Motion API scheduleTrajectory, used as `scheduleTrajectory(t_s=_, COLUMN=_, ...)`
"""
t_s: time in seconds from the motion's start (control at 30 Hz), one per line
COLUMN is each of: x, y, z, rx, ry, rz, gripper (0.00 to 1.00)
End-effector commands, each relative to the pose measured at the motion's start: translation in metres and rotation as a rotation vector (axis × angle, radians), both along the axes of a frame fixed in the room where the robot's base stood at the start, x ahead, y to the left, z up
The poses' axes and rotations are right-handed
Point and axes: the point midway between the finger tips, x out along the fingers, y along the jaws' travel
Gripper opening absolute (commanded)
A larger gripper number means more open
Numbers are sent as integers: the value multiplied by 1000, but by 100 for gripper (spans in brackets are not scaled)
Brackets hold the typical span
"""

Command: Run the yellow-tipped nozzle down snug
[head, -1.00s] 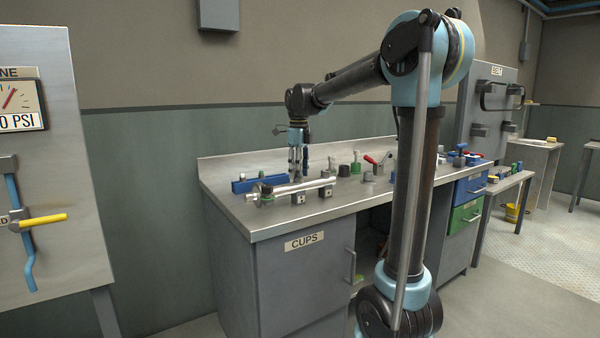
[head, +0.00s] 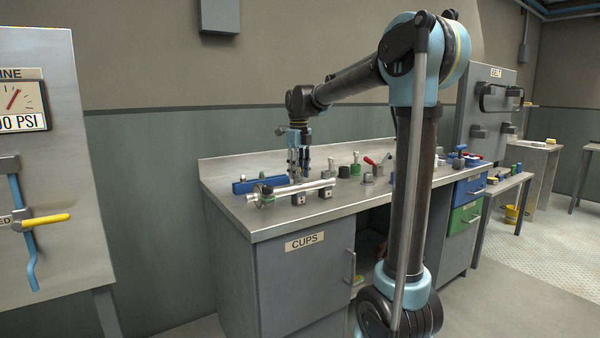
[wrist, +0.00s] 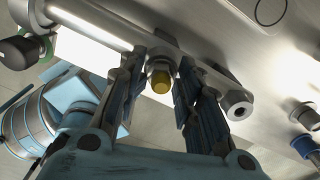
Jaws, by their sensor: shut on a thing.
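The yellow-tipped nozzle (wrist: 160,80) shows between the fingers of my gripper (wrist: 163,88) in the wrist view, with its yellow end toward the camera. My gripper is shut on it, one finger on each side. The nozzle stands at a silver pipe (wrist: 92,25), but how tightly it seats cannot be told. A second nozzle with a dark bore (wrist: 238,106) is on the pipe, right of my fingers. In the head view my gripper (head: 298,172) points down at the silver pipe (head: 290,190) on the bench; the held nozzle is too small to make out there.
A blue block (head: 246,186) lies behind the pipe's left part. Dark knobs, a green piece and a red-handled clamp (head: 371,162) stand to the right on the bench (head: 262,222). The bench's front strip is clear. A gauge panel (head: 55,170) stands at the left.

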Motion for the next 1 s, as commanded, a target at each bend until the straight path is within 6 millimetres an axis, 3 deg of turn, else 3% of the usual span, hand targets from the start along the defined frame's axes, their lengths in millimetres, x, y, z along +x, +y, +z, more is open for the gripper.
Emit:
scheduleTrajectory(t_s=0.63, x=10, y=2, z=-6, rx=5, ry=-2, rz=-149, gripper=18)
scheduleTrajectory(t_s=0.67, x=10, y=2, z=-6, rx=5, ry=-2, rz=-149, gripper=35)
scheduleTrajectory(t_s=1.0, x=9, y=4, z=-5, rx=5, ry=-2, rz=-146, gripper=35)
